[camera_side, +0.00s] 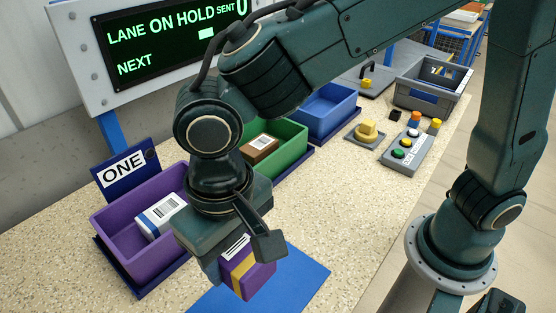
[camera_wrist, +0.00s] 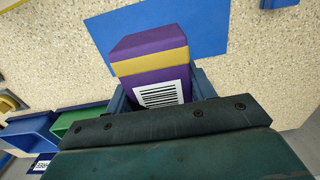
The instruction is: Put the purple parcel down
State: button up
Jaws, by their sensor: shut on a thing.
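The purple parcel (camera_side: 249,273) has a yellow band and a white barcode label. My gripper (camera_side: 222,268) is shut on it and holds it over the near part of the table, by the blue mat (camera_side: 300,285). In the wrist view the parcel (camera_wrist: 150,52) sits between the fingers of my gripper (camera_wrist: 162,90), with the blue mat (camera_wrist: 205,30) behind it. I cannot tell exactly how high the parcel is above the surface.
A purple bin (camera_side: 113,222) by the sign ONE holds a white and blue parcel (camera_side: 160,214). A green bin (camera_side: 291,138) holds a brown parcel (camera_side: 260,147). A blue bin (camera_side: 327,112), a button box (camera_side: 407,147) and a grey crate (camera_side: 407,95) stand farther back. A screen reads LANE ON HOLD.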

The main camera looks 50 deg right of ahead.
send_over(245, 309)
notch_tip(245, 309, down, 11)
jog(key=shift+f, duration=0.1)
jog(key=shift+f, duration=2.1)
jog(key=shift+f, duration=0.15)
jog(key=o, duration=1.1)
jog(key=shift+c, duration=0.2)
notch_tip(245, 309, up, 12)
jog(key=shift+r, duration=0.2)
